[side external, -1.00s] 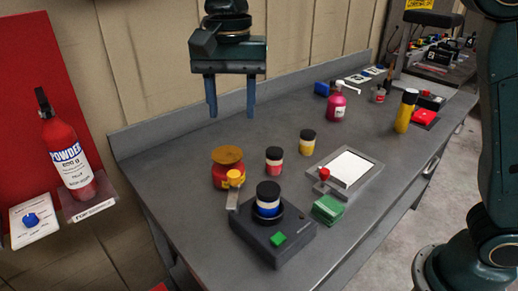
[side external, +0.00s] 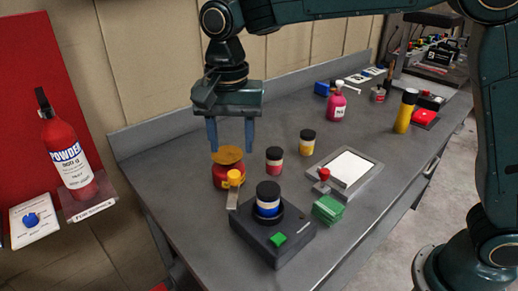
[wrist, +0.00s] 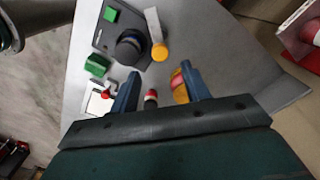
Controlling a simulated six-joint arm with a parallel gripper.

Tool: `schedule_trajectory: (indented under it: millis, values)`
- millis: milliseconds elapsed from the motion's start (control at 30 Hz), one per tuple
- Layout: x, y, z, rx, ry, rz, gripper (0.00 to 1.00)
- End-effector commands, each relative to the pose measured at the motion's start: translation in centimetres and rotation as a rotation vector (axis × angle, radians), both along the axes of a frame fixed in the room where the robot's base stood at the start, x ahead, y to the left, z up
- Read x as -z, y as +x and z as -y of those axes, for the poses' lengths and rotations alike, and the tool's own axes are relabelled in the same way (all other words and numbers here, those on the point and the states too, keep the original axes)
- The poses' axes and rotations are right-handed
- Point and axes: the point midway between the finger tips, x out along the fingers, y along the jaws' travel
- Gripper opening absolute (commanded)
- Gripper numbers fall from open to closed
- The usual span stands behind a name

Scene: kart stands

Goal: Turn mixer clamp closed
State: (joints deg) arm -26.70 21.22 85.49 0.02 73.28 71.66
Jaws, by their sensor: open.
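The mixer (side external: 275,245) is a dark box with a green button on the table. A jar (side external: 268,200) with a black lid and blue band stands upright on it. The clamp is a grey metal lever (side external: 232,198) with a yellow knob (side external: 234,177) at the mixer's left corner. In the wrist view, the lever (wrist: 152,22) and its yellow knob (wrist: 159,51) lie beside the jar lid (wrist: 130,46).
Two small black-lidded jars (side external: 274,160) (side external: 307,141) stand right of the pot. A green block (side external: 328,208) and a framed white panel (side external: 350,168) with a red knob lie right of the mixer. The table's left front is clear.

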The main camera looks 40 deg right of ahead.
Motion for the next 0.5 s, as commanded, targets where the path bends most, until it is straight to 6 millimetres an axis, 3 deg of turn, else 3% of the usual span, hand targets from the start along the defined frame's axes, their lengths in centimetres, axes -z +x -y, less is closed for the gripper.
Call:
schedule_trajectory:
  millis: [300, 500]
  values:
    - [4.8, -0.1, 0.0, 0.0, -0.001, -0.003, 0.47]
    - [6.4, 0.0, 0.0, 0.0, -0.001, -0.001, 0.47]
